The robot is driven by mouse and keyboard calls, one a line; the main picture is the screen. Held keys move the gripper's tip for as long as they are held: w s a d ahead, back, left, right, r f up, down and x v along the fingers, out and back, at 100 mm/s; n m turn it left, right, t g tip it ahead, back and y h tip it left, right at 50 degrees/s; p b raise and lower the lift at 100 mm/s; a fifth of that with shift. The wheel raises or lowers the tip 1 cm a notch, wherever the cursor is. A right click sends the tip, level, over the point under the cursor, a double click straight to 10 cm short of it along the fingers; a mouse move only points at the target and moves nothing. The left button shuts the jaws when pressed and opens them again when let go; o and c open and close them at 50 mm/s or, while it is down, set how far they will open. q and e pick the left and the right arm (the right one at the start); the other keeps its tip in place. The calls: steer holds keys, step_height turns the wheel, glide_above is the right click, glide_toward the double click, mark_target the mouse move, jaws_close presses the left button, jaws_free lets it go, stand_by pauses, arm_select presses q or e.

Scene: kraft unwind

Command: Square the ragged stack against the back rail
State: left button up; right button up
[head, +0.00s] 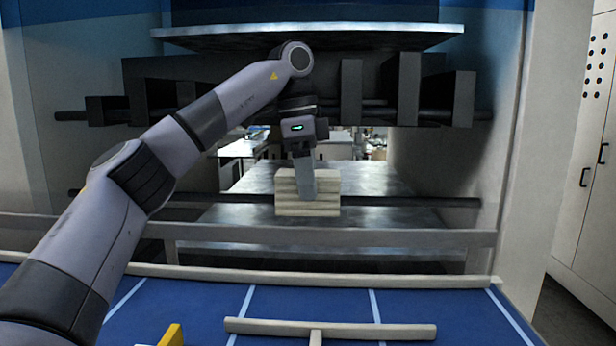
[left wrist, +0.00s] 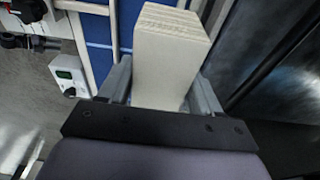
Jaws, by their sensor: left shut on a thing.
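A pale, layered block (head: 325,205), which looks like the stack, is on or just above the grey metal plate (head: 375,180) inside the machine frame. My left gripper (head: 304,188) reaches down to it from above. In the left wrist view the pale block (left wrist: 170,55) sits between the two fingers, and the gripper is shut on it. The block's layered edge shows at its far end. Whether its underside touches the plate is not clear. A dark horizontal bar (head: 420,201) runs behind or beside the block; I cannot tell which rail is the back rail. My right gripper is not in view.
A grey beam (head: 400,237) crosses in front of the plate. Dark clamps and a bar (head: 410,90) hang above under an upper plate (head: 380,35). A blue surface (head: 190,300) in front carries a pale T-shaped piece (head: 380,330) and a yellow piece (head: 172,336).

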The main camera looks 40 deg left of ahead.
arm_select(q)
step_height(320, 180, down, 10)
steer(key=b, duration=0.7)
steer(key=shift+r, duration=0.15)
stand_by(1.9)
